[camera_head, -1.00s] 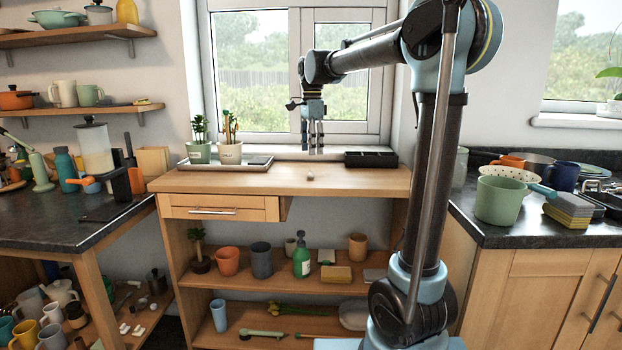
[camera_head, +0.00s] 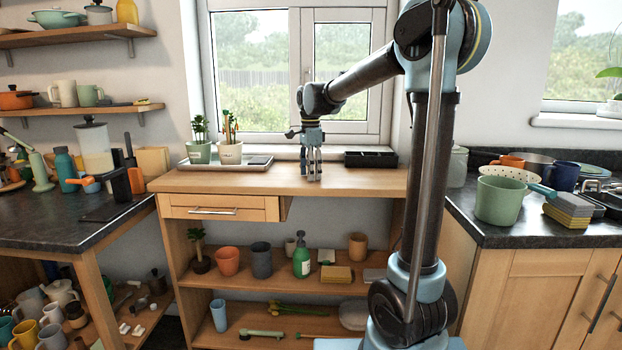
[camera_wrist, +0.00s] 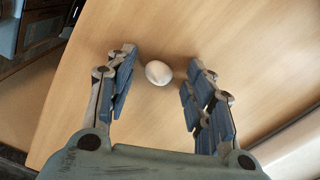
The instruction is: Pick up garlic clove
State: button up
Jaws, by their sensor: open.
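The garlic clove (camera_wrist: 158,72) is a small pale rounded lump on the wooden tabletop (camera_wrist: 135,30) in the wrist view. It lies between the open fingers of my gripper (camera_wrist: 160,85), near the level of the fingertips and a little nearer the left finger. It appears clear of both fingers. In the head view my gripper (camera_head: 314,177) points down, with its fingertips close to the wooden tabletop (camera_head: 240,181). The clove is hidden behind the fingers there.
A tray (camera_head: 185,165) with two potted plants stands left of my gripper. A black box (camera_head: 370,159) stands to the right at the back. The window is behind. The tabletop's front middle is clear.

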jog(key=c, duration=0.9)
jog(key=shift+r, duration=0.1)
